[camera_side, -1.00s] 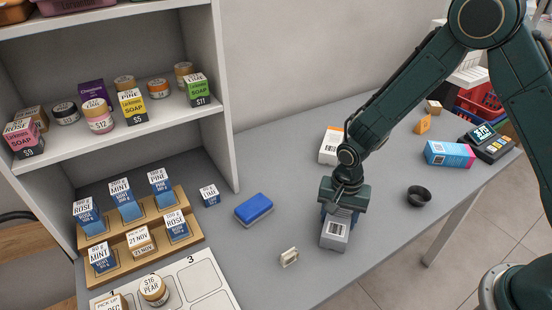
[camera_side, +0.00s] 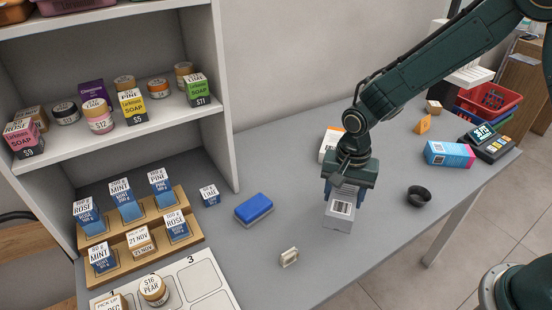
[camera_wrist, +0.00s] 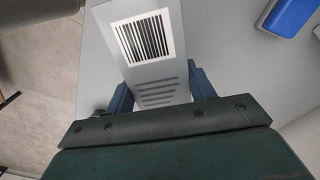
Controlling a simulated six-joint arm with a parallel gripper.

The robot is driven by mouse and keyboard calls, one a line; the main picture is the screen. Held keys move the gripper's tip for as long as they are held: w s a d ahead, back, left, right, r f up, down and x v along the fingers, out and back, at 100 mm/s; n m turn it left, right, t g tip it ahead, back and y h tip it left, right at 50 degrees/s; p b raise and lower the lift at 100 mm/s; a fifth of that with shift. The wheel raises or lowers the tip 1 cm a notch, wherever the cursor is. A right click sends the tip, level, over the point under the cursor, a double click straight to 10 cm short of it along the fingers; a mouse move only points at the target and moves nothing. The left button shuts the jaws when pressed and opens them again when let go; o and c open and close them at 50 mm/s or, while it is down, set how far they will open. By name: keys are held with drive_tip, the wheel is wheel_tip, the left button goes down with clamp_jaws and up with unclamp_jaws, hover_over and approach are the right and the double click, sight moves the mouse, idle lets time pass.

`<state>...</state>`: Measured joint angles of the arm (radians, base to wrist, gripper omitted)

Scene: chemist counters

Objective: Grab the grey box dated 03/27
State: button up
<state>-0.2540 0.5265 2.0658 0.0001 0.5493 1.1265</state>
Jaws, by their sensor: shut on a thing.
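A grey box (camera_side: 340,211) with a white barcode label is between the fingers of my gripper (camera_side: 343,190) in the side view, over the middle of the counter. My gripper is shut on it. No date can be read on the faces in view. I cannot tell exactly how far the box is above the counter.
A blue sponge-like block (camera_side: 254,210) and a small beige item (camera_side: 289,257) lie to the left. A white-and-orange box (camera_side: 331,143) stands behind my gripper. A black bowl (camera_side: 418,196) is to the right. A tiered wooden stand (camera_side: 128,263) with boxes is at the left.

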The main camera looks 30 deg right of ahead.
sight(344, 191)
wheel_tip(344, 191, up, 12)
drive_tip(key=shift+r, duration=0.2)
drive_tip(key=shift+w, duration=0.1)
idle(0.7)
